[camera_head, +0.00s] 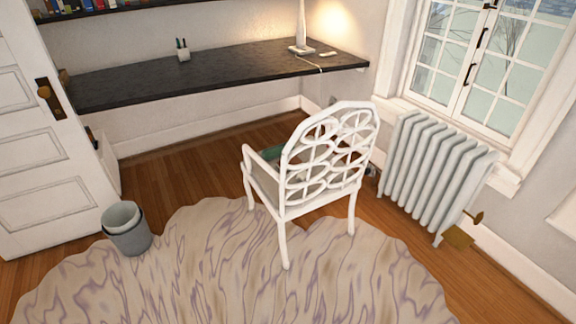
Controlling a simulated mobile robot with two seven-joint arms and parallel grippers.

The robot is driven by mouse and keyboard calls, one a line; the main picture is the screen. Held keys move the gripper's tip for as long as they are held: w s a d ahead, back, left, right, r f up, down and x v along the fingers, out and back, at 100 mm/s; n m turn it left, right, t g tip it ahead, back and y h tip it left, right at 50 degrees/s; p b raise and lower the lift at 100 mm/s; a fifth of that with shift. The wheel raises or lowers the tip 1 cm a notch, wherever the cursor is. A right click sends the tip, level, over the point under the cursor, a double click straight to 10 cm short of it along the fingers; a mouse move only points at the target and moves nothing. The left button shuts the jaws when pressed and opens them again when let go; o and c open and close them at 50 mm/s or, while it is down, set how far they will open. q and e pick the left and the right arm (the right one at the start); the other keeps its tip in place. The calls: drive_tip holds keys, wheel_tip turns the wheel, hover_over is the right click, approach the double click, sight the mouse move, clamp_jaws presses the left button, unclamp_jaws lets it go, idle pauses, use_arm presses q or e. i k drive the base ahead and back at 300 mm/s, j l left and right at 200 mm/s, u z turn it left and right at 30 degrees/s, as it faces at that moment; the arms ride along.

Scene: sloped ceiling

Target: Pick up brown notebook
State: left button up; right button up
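I cannot make out a brown notebook for certain in the head view. A small yellow-brown piece (458,237) shows low by the right end of the radiator, and I cannot tell what it is. A green object (271,153) shows behind the chair's back, at or near the seat, partly hidden by the chair. Neither of my grippers is in view.
A white chair (284,213) stands on a wavy-edged rug (200,270) before a dark wall desk (225,74). The desk holds a pen cup (183,54) and a lamp (301,30). A bin (128,235), door (35,150) and radiator (425,175) flank the floor.

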sight(295, 160)
drive_tip(key=i+j+z, duration=0.1)
drive_tip(key=z, duration=0.25)
drive_tip(key=j+z, duration=0.1)
drive_tip(key=z, duration=0.25)
drive_tip(key=i+j+z, duration=0.1)
drive_tip(key=z, duration=0.25)
drive_tip(key=i+j+z, duration=0.1)
drive_tip(key=j+z, duration=0.15)
drive_tip(key=j, duration=0.2)
drive_tip(key=i+j+z, duration=0.1)
drive_tip(key=j+z, duration=0.15)
drive_tip(key=j, duration=0.2)
drive_tip(key=j+z, duration=0.3)
drive_tip(key=j, duration=0.6)
drive_tip(key=j+z, duration=0.1)
drive_tip(key=j, duration=2.35)
